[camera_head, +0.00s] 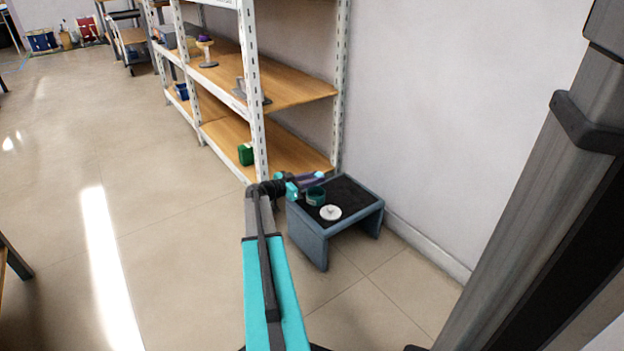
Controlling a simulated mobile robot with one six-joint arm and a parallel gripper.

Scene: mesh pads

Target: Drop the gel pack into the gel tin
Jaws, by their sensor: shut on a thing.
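My gripper (306,183) is at the far end of my arm, above the back left part of a small grey-blue table. It is shut on a small purple thing, seemingly the gel pack (308,181), which is partly hidden by the fingers. A dark teal round tin (316,197), likely the gel tin, stands on the table just below and in front of the gripper. Its inside is too small to make out. A white round lid with a knob (330,212) lies on the table in front of the tin, apart from it.
The table (312,240) has a dark top and stands beside the white wall. A shelf rack with wooden boards (285,85) stands behind it, with a green object (245,154) on a low board. The floor to the left is open.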

